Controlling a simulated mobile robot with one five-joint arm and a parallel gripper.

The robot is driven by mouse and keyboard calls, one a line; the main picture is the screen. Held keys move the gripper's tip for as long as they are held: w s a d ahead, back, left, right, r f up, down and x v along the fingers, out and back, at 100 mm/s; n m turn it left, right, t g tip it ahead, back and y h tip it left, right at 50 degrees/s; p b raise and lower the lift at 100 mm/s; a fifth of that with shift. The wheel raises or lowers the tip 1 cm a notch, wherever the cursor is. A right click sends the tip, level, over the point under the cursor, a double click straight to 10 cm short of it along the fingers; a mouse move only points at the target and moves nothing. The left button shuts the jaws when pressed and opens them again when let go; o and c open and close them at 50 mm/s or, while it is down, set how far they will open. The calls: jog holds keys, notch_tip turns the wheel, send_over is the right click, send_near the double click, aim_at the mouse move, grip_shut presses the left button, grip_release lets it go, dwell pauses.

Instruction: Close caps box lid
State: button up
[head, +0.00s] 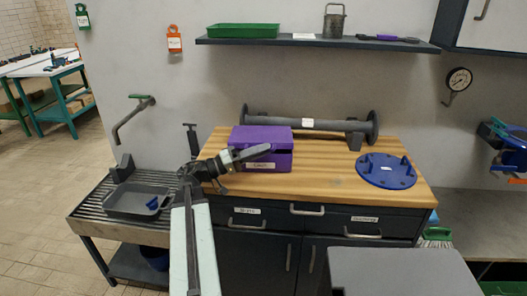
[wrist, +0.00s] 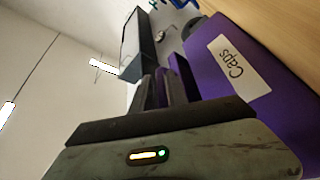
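The purple caps box (head: 281,160) stands on the wooden worktop, its pale label on the front. The purple lid panel (head: 255,133) shows at its top; I cannot tell whether it lies fully down. In the wrist view, the box (wrist: 207,76) fills the right side and its label reads "Caps". My gripper (head: 262,150) is in front of the box in the head view, hiding part of its front. In the wrist view, the fingers (wrist: 163,88) are close together, with a sliver of purple by them. Nothing is seen held, and contact with the box is unclear.
A grey flanged pipe (head: 336,125) lies behind the box. A blue flange disc (head: 386,171) lies to its right, with clear worktop (head: 325,172) between. A shelf (head: 315,42) runs above. A grey tray (head: 138,201) sits on the slatted bench at left.

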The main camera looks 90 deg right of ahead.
jog(key=b+v, duration=0.1)
jog(key=v, duration=0.6)
jog(key=shift+w, duration=0.1)
